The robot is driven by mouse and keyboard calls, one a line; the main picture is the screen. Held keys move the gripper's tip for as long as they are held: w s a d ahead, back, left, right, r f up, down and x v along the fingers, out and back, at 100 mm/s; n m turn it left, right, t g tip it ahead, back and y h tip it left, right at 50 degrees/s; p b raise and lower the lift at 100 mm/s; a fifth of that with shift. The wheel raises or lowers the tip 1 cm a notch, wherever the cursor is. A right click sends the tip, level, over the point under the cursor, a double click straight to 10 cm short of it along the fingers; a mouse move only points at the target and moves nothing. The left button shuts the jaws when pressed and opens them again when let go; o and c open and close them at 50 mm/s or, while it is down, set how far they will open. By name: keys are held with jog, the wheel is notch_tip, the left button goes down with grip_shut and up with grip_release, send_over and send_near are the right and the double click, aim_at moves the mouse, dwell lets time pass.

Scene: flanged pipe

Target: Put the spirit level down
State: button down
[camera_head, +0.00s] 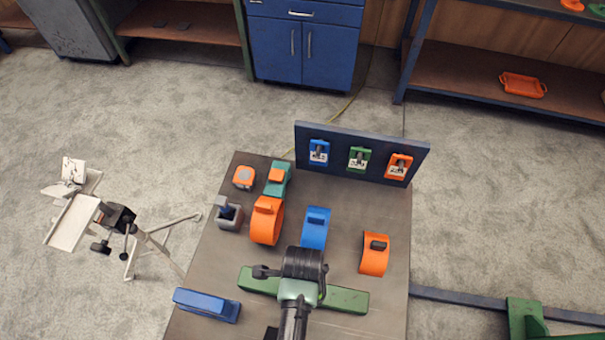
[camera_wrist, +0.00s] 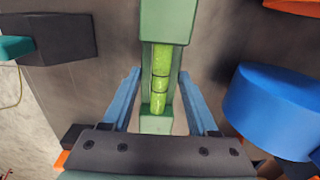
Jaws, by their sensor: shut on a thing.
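The spirit level is a long green bar (camera_head: 345,299) lying crosswise at the near part of the workbench in the head view. In the wrist view the green bar (camera_wrist: 165,25) runs up the middle, with a yellow-green vial in its body. My gripper (camera_wrist: 158,76) has its two blue fingers on either side of the level around the vial, shut on it. In the head view my wrist covers the middle of the level and hides the fingers. I cannot tell whether the level touches the bench top or is slightly above it.
The bench top (camera_head: 340,263) holds a blue bar (camera_head: 207,305), an orange ring-shaped piece (camera_head: 266,221), a blue piece (camera_head: 315,227), another orange piece (camera_head: 375,253), a grey block (camera_head: 228,213) and a teal piece (camera_head: 278,178). A dark upright board (camera_head: 335,166) stands at the back.

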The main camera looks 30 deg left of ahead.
jog(key=shift+f, duration=0.2)
jog(key=shift+f, duration=0.1)
jog(key=shift+c, duration=0.9)
grip_release()
